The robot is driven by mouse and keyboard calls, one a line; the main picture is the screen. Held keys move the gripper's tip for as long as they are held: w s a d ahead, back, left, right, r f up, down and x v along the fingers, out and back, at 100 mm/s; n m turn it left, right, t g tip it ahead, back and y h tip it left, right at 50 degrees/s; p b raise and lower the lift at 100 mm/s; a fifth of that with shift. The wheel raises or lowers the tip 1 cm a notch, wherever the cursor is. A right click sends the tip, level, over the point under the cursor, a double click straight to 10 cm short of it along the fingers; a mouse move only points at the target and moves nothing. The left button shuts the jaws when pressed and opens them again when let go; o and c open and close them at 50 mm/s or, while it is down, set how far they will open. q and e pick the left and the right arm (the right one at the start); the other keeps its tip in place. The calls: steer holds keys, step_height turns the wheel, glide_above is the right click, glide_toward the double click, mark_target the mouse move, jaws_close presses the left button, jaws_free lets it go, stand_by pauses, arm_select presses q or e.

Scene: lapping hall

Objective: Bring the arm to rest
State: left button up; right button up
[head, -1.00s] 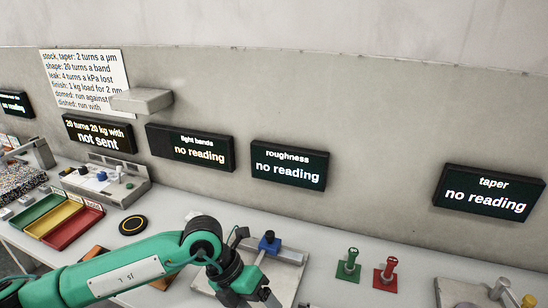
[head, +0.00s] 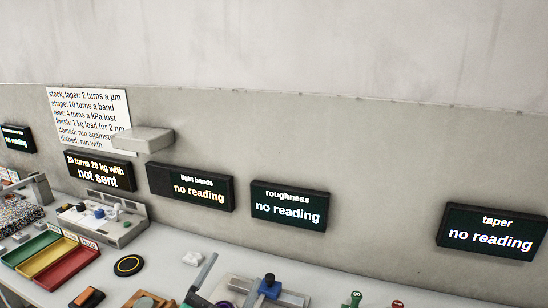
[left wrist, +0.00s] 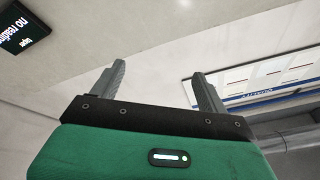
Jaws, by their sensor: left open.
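My left gripper (left wrist: 157,73) shows in the left wrist view, its two grey fingers spread apart with nothing between them. Its green body and black front edge fill the bottom of that view. Beyond the fingers is a plain pale wall, and the gripper touches nothing that I can see. In the head view I make out no clear part of my left arm or gripper. My right gripper shows in neither view.
The bench (head: 165,269) runs along the bottom of the head view, holding colored trays (head: 35,264), a black disc (head: 128,265) and a blue-knobbed fixture (head: 269,287). Wall displays include roughness (head: 289,206) and taper (head: 490,232). A grey shelf (head: 143,139) juts from the wall.

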arm_select(q)
steer(key=s+a+f+n+g+y, duration=0.35)
steer(key=a+f, duration=0.25)
steer(key=f, duration=0.3)
steer(key=s+a+f+n+g+y, duration=0.2)
steer(key=a+f+n+g+y, duration=0.25)
steer(key=f, duration=0.45)
steer(key=s+a+f+n+g, duration=0.1)
steer(key=s+a+f+g, duration=0.1)
steer(key=s+f+g, duration=0.5)
steer(key=s+a+f+g, duration=0.2)
steer(key=s+f, duration=0.3)
steer(key=s, duration=0.5)
step_height(320, 180, down, 30)
steer(key=g, duration=0.1)
steer(key=s+a+f, duration=0.2)
steer(key=s+f, duration=0.7)
steer(key=s, duration=0.1)
steer(key=s+a+f+g, duration=0.1)
steer(key=s+f, duration=0.9)
steer(key=shift+a+f+y+p, duration=0.3)
steer(key=shift+a+p, duration=0.05)
